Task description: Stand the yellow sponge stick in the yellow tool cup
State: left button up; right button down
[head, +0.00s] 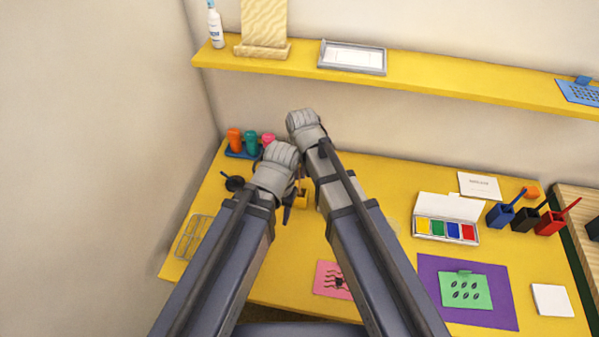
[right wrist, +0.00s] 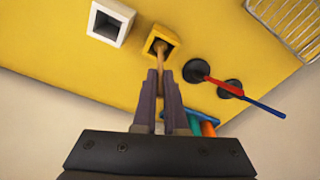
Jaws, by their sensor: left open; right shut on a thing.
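The yellow tool cup (right wrist: 172,37) is a square, open-topped holder on the yellow table, near the top middle of the right wrist view. In the head view the yellow cup (head: 302,198) is partly hidden by my arms. My right gripper (right wrist: 160,83) is shut on a tan stick (right wrist: 160,63), the sponge stick. The stick's far end lines up with the cup's opening; I cannot tell how deep it reaches. The yellow sponge is not clearly seen. My left gripper (head: 288,210) is open, close beside the cup; its fingers are mostly hidden by its wrist.
A white square cup (right wrist: 95,22) stands beside the yellow one. Black round pieces (right wrist: 194,71) with red and blue handles lie on the other side. Colored bottles in a blue rack (head: 240,153) stand near the wall. A wire rack (head: 192,238) lies at the left edge.

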jog(key=shift+f, duration=0.2)
jog(key=c, duration=0.9)
grip_release()
jog(key=shift+r, duration=0.1)
notch_tip(320, 180, up, 8)
jog(key=s+p, duration=0.1)
jog(key=p, duration=0.6)
jog(key=shift+f+p, duration=0.2)
jog(key=shift+p, duration=0.15)
jog(key=shift+d, duration=0.1)
jog(key=s+d+g, duration=0.1)
jog(key=s+d, duration=0.2)
jog(key=s, duration=0.3)
jog(key=s+d+n+h, duration=0.1)
jog(key=s+d, duration=0.1)
jog(key=s, duration=0.5)
jog(key=shift+d+n+g+h, duration=0.3)
jog(key=shift+d+g, duration=0.1)
